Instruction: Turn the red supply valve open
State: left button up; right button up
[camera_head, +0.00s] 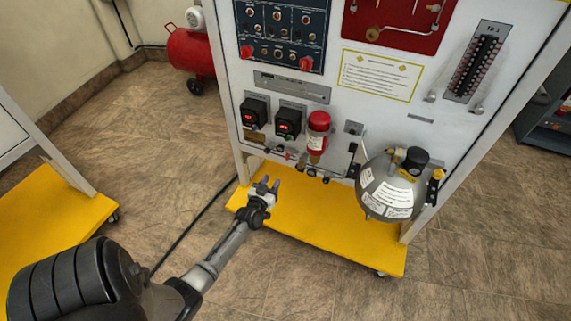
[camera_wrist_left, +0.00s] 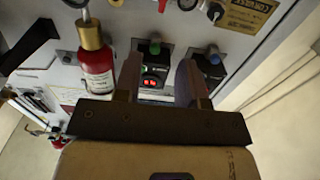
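A small red valve handle (camera_head: 289,156) sits low on the white panel, below the two black display boxes and left of the red bottle; it looks like the supply valve. In the left wrist view, which sees the panel upside down, a small red part (camera_wrist_left: 163,5) is cut by the top edge. My left gripper (camera_head: 268,184) is in front of the panel's lower part, below and left of the valve. Its two fingers (camera_wrist_left: 160,80) are apart with nothing between them. My right gripper is in neither view.
A red bottle (camera_head: 318,135) stands out from the panel close to the valve. Two black display boxes (camera_head: 288,122) are above it. A silver round tank (camera_head: 388,188) hangs at the right. The yellow base (camera_head: 330,240) juts out below; floor is open in front.

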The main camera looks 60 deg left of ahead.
aim_at(287, 155)
pick_arm(q)
jog(key=b+x, duration=0.3)
jog(key=x, duration=0.3)
jog(key=b+x, duration=0.3)
jog(key=x, duration=0.3)
jog(key=shift+s+f, duration=0.1)
jog(key=shift+f, duration=0.1)
jog(key=shift+b+x, duration=0.6)
jog(key=shift+x, duration=0.4)
jog(key=shift+s+r, duration=0.1)
jog(key=shift+r, duration=0.05)
jog(key=shift+c, duration=0.5)
grip_shut()
